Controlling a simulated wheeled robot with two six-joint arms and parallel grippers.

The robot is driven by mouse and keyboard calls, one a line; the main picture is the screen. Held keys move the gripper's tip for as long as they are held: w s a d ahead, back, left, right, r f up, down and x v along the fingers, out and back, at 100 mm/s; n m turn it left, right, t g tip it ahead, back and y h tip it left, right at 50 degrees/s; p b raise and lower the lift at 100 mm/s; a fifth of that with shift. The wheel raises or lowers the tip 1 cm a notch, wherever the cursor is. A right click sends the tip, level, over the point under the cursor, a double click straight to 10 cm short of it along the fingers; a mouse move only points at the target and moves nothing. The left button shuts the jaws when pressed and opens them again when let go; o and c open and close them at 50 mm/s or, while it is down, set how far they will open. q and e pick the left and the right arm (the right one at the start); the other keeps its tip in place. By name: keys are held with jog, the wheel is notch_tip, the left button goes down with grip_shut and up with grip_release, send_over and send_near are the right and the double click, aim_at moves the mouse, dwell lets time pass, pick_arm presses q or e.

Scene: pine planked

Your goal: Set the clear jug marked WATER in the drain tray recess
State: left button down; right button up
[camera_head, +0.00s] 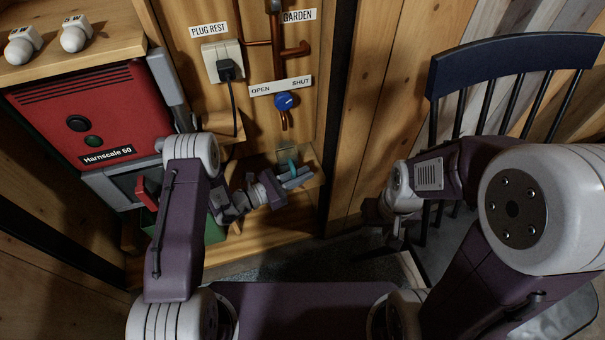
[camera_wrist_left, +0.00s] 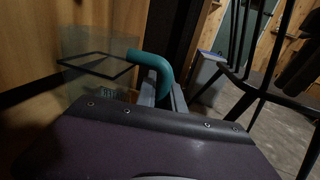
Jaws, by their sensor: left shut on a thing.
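The clear jug (camera_wrist_left: 100,62) has a dark square rim and a teal handle (camera_wrist_left: 155,72); a partly hidden label shows low on its side in the left wrist view. In the head view the jug (camera_head: 284,156) is small and mostly hidden, over a wooden shelf. My left gripper (camera_head: 297,178) is shut on the handle; its fingers also show in the left wrist view (camera_wrist_left: 163,98). I cannot tell whether the jug touches the shelf. My right gripper (camera_head: 392,238) hangs low at centre right, away from the jug; its jaws are unclear. I cannot make out the drain tray recess.
The red Harnscale 60 machine (camera_head: 80,115) stands at the left, with a green container (camera_head: 214,229) below. A blue valve knob (camera_head: 286,101) and a plug socket (camera_head: 222,61) are on the wall above the shelf (camera_head: 314,166). A dark chair (camera_head: 515,66) stands at the right.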

pick_arm(q)
jog(key=shift+f, duration=0.25)
jog(key=c, duration=1.4)
grip_release()
jog(key=shift+o, duration=0.2)
jog(key=p+v, duration=0.3)
jog(key=v, duration=0.6)
jog(key=shift+p, duration=0.3)
